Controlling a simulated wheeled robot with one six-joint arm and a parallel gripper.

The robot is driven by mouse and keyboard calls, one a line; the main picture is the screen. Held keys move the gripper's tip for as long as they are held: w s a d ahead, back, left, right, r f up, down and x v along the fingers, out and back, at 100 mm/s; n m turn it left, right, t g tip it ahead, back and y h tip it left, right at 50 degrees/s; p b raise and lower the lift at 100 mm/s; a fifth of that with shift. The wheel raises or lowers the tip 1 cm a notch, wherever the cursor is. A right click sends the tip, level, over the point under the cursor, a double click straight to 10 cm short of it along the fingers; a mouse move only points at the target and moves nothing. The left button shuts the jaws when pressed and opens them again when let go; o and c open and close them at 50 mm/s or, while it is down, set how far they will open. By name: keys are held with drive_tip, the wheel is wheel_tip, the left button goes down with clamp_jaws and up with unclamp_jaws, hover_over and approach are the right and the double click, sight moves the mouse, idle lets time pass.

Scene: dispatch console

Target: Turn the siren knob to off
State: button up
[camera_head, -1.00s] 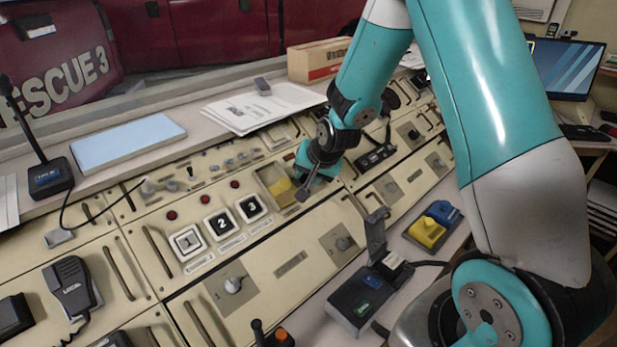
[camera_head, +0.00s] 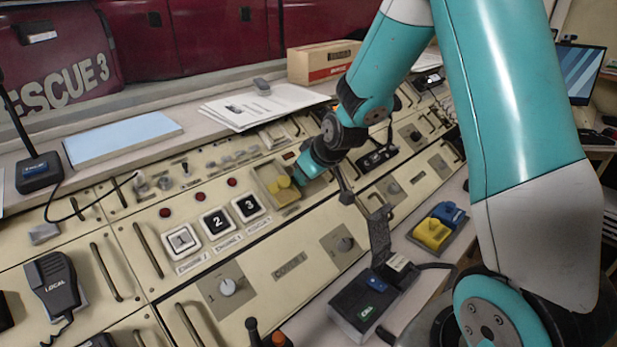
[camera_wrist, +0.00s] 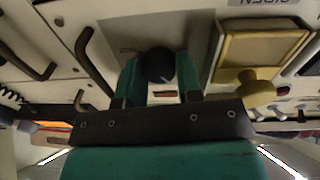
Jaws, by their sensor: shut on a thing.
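My gripper (camera_head: 307,166) reaches down to the console panel, just right of a yellow-framed recess (camera_head: 290,198) with a yellow knob-like part (camera_head: 278,184). In the wrist view, the teal fingers of my gripper (camera_wrist: 159,72) are shut on a round black knob (camera_wrist: 158,63) with a small light mark, on a grey plate. The knob is hidden behind my gripper in the head view. An upside-down label reading SIREN (camera_wrist: 277,2) is partly cut off at the wrist view's top edge, by the yellow-framed recess. I cannot read the knob's setting.
Other knobs sit on grey plates (camera_head: 227,287) nearer the front. Bar handles stand up from the panels (camera_head: 148,250). A black box with an upright lid (camera_head: 365,305) and a yellow-blue unit (camera_head: 433,233) stand at front right.

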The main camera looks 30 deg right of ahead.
drive_tip(key=shift+n+b, duration=0.8)
drive_tip(key=shift+n, duration=1.5)
drive_tip(key=o, duration=0.9)
drive_tip(key=shift+o, duration=0.2)
drive_tip(key=p+v, duration=0.1)
drive_tip(key=v, duration=1.6)
drive_tip(key=shift+s+d, duration=0.15)
drive_tip(key=shift+d, duration=0.05)
drive_tip(key=shift+r, duration=0.15)
